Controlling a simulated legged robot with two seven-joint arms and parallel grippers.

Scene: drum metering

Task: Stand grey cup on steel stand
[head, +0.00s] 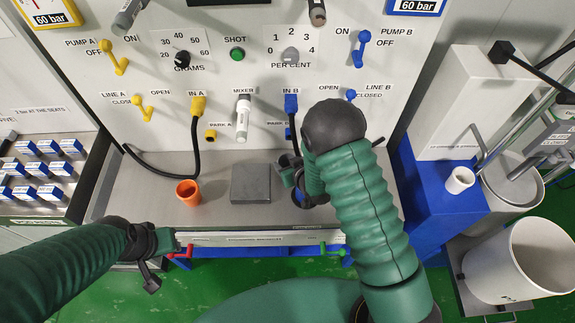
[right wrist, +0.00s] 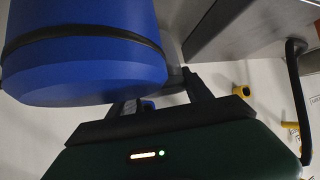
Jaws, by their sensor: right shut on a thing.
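My right gripper (head: 296,182) is at the bench beside the right edge of the steel stand, a low square grey block (head: 250,184). The stand also shows in the right wrist view (right wrist: 240,28), and its top is bare.
An orange cup (head: 187,193) stands on the bench left of the stand. A black hose hangs from the yellow plug (head: 198,104). A grey mixer nozzle (head: 243,118) sticks out above the stand. A white cup (head: 460,180) stands on the blue cabinet at right.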

